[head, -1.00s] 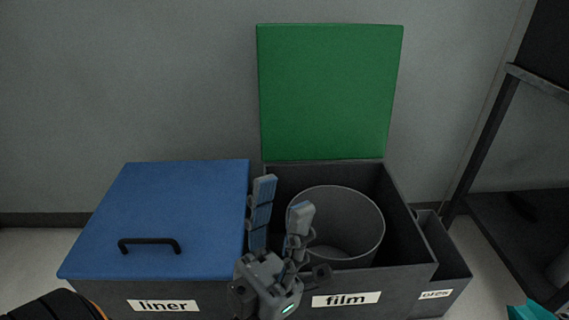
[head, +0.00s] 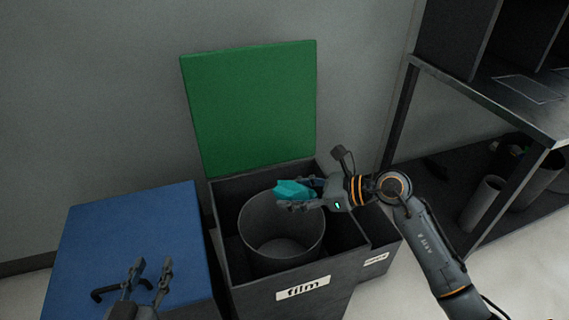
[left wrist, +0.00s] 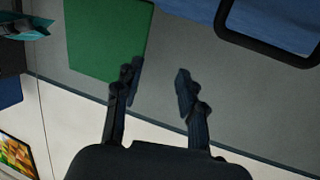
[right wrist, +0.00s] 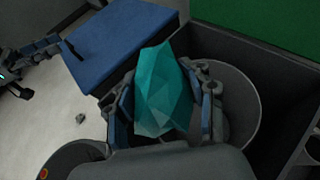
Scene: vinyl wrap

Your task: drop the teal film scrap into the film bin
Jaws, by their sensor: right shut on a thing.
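The teal film scrap (head: 295,189) is a crumpled faceted lump. My right gripper (head: 298,193) is shut on it and holds it above the film bin (head: 290,292), over the right part of the round grey container inside. The scrap also shows between the fingers in the right wrist view (right wrist: 163,92). The film bin's green lid (head: 250,108) stands open against the wall. My left gripper (head: 146,275) is open and empty, over the front of the blue-lidded liner bin. Its spread fingers show in the left wrist view (left wrist: 158,92).
The blue lid (head: 125,240) of the liner bin is closed, with a black handle (head: 105,294). A narrow bin (head: 378,262) adjoins the film bin on the right. A dark shelf rack (head: 470,200) stands further right. The round container (head: 282,228) looks empty.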

